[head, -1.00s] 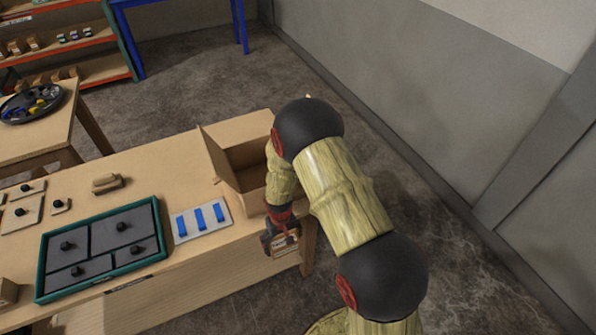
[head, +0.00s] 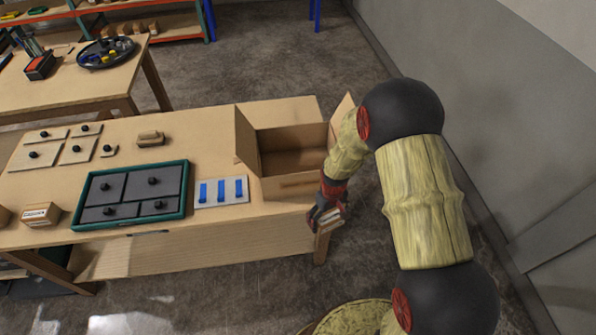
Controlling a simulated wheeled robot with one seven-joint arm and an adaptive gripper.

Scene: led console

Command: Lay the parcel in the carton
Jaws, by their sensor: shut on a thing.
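The open cardboard carton (head: 288,186) stands on the right part of the wooden table, its flaps spread and its inside visibly empty where I can see in. My gripper (head: 325,215) is just beyond the table's front right corner, in front of and to the right of the carton. It is shut on a small brown parcel (head: 331,221), which is outside the carton and partly hidden by the fingers. My arm covers part of the carton's right side.
A green-rimmed tray (head: 187,196) with dark knobbed panels lies left of the carton, beside a white plate with blue bars (head: 221,192). A wooden block (head: 151,138) and a labelled box (head: 41,215) also lie on the table. A grey wall is at right.

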